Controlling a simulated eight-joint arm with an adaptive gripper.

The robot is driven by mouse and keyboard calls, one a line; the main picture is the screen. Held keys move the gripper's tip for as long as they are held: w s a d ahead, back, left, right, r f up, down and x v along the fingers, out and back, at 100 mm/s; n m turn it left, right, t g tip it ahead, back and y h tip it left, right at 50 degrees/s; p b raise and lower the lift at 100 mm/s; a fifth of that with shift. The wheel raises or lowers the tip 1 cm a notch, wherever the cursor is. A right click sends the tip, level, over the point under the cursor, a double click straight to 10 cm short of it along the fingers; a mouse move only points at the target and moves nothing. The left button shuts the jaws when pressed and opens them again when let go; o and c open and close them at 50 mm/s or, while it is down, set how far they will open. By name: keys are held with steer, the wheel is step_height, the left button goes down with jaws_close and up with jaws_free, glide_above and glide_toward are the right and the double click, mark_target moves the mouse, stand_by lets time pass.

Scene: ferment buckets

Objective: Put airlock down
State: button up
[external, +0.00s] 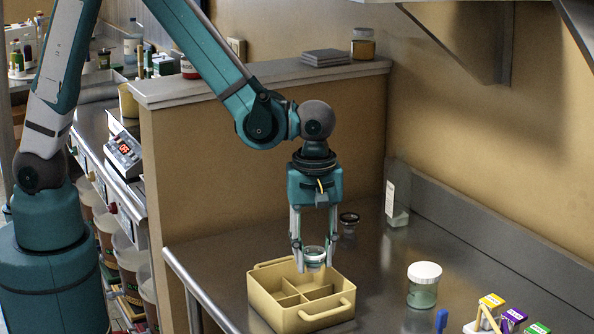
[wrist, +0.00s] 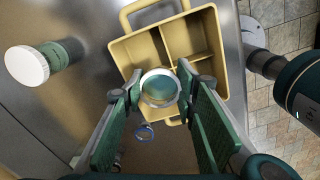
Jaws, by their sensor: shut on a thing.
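My gripper (external: 314,262) points straight down over the yellow divided caddy (external: 312,318). It is shut on the airlock (external: 315,253), a small clear round piece with a pale rim. In the wrist view the airlock (wrist: 159,87) sits between the two fingertips, seen from above, with a bluish-green inside. It overlaps the edge of the caddy (wrist: 121,50) in that view. In the external view the airlock is above the caddy's far side. I cannot tell whether its lower end touches the caddy. The compartments that show in the wrist view look empty.
A white-lidded jar (external: 424,285) stands right of the caddy. A small dark-lidded jar (external: 348,222) and a clear bottle (external: 398,195) stand behind it. A partition wall (external: 230,170) rises behind the steel counter.

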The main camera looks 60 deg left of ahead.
mark_target(314, 271)
steer(key=shift+f, duration=0.3)
steer(key=shift+f, duration=2.1)
steer(key=shift+f+b, duration=0.6)
steer(key=shift+b, duration=0.05)
steer(key=o, duration=0.9)
steer(key=shift+r+p, duration=0.25)
steer(key=shift+p, duration=0.05)
